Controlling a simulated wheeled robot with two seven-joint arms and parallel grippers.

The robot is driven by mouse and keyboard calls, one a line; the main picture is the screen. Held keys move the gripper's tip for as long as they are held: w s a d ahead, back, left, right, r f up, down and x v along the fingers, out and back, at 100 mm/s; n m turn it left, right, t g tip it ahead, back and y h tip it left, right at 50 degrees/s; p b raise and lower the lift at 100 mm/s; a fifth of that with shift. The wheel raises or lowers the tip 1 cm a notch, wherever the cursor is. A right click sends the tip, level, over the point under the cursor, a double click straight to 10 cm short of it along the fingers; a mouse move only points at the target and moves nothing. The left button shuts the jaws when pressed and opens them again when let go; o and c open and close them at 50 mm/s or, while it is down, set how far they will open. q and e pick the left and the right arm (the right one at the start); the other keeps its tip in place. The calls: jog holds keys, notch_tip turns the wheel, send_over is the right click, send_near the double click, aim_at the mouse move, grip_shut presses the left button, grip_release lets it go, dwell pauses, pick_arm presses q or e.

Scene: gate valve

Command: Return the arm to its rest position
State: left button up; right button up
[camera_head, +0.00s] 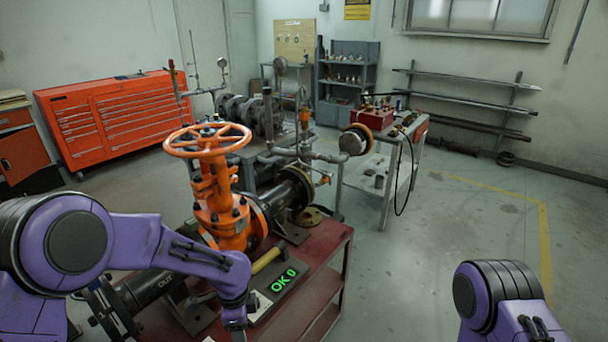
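An orange gate valve (222,205) with an orange handwheel (207,140) on top stands on a red table (335,250) in the head view. My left arm comes in from the left in front of the valve's lower part and bends down. My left gripper (236,332) is at the bottom edge, apart from the handwheel, and mostly cut off by the frame. Whether its fingers are open or shut does not show. Only the upper links of my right arm show at the bottom right, and its gripper is out of view.
A display (283,280) reading "OK 0" in green lies on the table, beside a yellow-handled tool (266,261). A dark pipe (150,289) runs from the valve. A grey cart (380,190) with a red box stands behind. The floor at right is clear.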

pick_arm(q)
jog(key=w+d+n+t+h, duration=0.2)
jog(key=w+d+n+t, duration=0.1)
jog(key=n, duration=0.3)
jog(key=s+a+f+n+t+y, duration=0.2)
jog(key=s+a+f+n+t, duration=0.1)
jog(key=s+a+f+n, duration=0.8)
jog(key=s+a+f+n+g+y, duration=0.1)
jog(key=s+a+n, duration=0.2)
jog(key=s, duration=0.8)
jog(key=s+a+f+n+g+y, duration=0.1)
jog(key=s+a+f+n+y, duration=0.1)
jog(key=s, duration=0.9)
jog(key=shift+a+f+n+g+b, duration=0.25)
jog(key=shift+a+n+g+b, duration=0.25)
jog(key=shift+a, duration=0.6)
